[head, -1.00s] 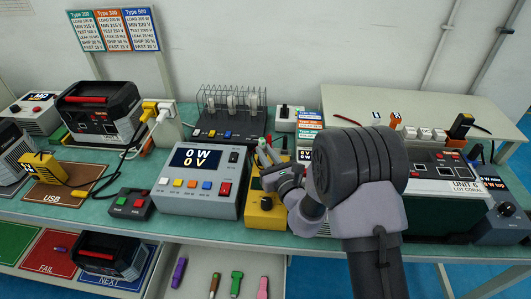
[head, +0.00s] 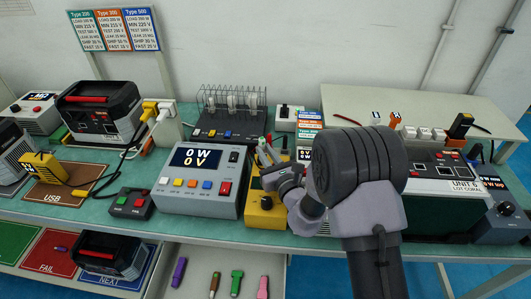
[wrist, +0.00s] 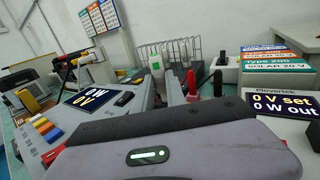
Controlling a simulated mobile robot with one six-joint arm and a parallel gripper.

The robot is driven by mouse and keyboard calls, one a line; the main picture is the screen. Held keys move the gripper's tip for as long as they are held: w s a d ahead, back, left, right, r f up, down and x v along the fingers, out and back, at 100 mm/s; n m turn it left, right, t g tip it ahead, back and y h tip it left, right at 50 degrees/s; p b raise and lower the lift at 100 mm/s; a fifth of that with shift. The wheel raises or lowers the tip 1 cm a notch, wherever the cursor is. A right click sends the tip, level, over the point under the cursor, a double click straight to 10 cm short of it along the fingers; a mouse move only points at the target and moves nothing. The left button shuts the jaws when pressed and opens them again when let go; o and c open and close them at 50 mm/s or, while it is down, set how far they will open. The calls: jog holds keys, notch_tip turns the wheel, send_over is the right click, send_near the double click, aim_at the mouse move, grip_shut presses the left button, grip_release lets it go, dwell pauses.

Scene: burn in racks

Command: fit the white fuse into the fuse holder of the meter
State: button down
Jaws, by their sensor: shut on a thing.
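The yellow box with a black knob (head: 266,213) stands just below my gripper in the head view.
A wire rack with white cells (head: 232,110) stands behind. Red (wrist: 192,82) and black (wrist: 217,83) posts rise close ahead in the wrist view. A supply display (wrist: 281,115) reads 0 V set. Unit 6 (head: 445,180) is at right. An open drawer (head: 205,258) holds several coloured tools.

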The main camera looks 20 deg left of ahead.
jog(key=shift+s+d+f, duration=0.1)
jog(key=shift+s+f, duration=0.1)
jog(key=shift+f, duration=0.2)
jog(key=shift+r, duration=0.1)
jog(key=shift+w+r+p, duration=0.2)
jog(key=shift+p, duration=0.1)
jog(key=shift+r, duration=0.15)
jog(key=shift+s+f+b, duration=0.2)
jog(key=shift+f+b, duration=0.1)
jog(key=shift+f, duration=0.15)
dwell(1.4)
jog(key=shift+r, duration=0.1)
jog(key=shift+w+r+p, duration=0.2)
jog(key=shift+p, duration=0.2)
